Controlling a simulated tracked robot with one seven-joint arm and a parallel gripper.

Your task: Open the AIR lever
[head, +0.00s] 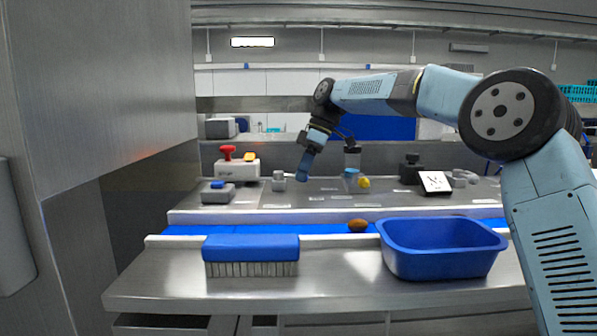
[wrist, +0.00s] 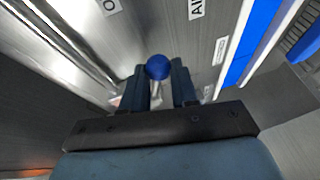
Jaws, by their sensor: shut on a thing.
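In the wrist view, a round blue knob (wrist: 157,68) on a thin grey stem sits between my two dark blue fingers. My gripper (wrist: 160,80) is shut on this lever; the stem's lower end is hard to make out. In the head view, my gripper (head: 304,172) points down at the grey counter behind the blue belt. The lever itself cannot be told apart from my fingers there.
A blue belt (head: 320,229) carries a brown date (head: 357,226). A blue brush (head: 252,250) and blue crate (head: 440,262) stand in front. Left of my gripper is a box with red and orange knobs (head: 236,169); right are a yellow knob (head: 364,183) and white sign (head: 435,181).

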